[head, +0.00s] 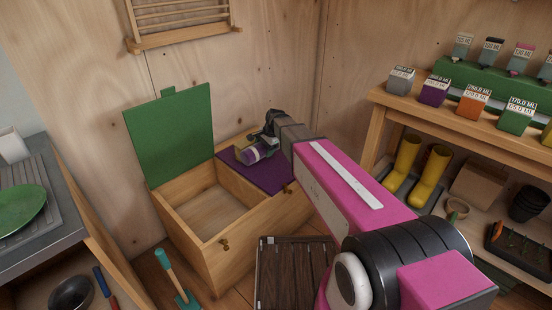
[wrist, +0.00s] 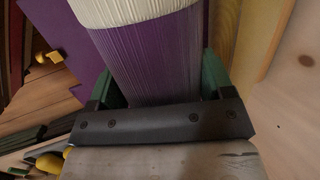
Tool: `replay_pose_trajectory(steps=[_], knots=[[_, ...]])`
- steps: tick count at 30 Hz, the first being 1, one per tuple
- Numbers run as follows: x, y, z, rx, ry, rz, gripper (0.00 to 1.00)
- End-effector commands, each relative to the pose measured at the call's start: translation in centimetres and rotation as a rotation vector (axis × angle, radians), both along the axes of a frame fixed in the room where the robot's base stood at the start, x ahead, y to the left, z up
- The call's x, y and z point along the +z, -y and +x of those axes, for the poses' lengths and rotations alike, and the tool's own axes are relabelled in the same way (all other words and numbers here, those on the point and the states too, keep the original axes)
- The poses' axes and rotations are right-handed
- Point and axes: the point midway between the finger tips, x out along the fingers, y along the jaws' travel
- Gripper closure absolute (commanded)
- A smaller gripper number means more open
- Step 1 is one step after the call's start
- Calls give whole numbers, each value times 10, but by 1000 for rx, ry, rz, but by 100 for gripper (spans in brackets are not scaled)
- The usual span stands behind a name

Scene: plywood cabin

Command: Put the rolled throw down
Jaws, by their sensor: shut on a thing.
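The rolled throw (head: 252,155) is purple with a pale band. My gripper (head: 268,146) is shut on it, over the purple closed lid (head: 262,176) on the right part of the wooden chest. I cannot tell whether the throw touches the lid. In the wrist view the throw (wrist: 150,50) fills the space between the green fingers, its pale end at the top. The purple lid also shows beside it in the wrist view (wrist: 75,30). The chest's left compartment (head: 205,210) is open and looks empty, with its green lid (head: 170,133) raised against the wall.
A shelf unit (head: 385,100) on the right holds labelled boxes, yellow boots (head: 405,155) and pots. A counter (head: 50,205) with a green plate stands at the left. A dark slatted piece (head: 285,275) and a teal-handled trowel (head: 175,275) are in front of the chest.

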Motion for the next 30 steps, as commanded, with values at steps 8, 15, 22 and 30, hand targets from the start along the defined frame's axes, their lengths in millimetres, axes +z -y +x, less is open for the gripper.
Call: replay_pose_trajectory(steps=[8,15,22,30], knots=[[-34,49,31,-2,-1,0,59],[-54,78,46,1,-1,0,59],[-64,82,48,2,0,0,59],[-96,82,48,2,0,0,59]])
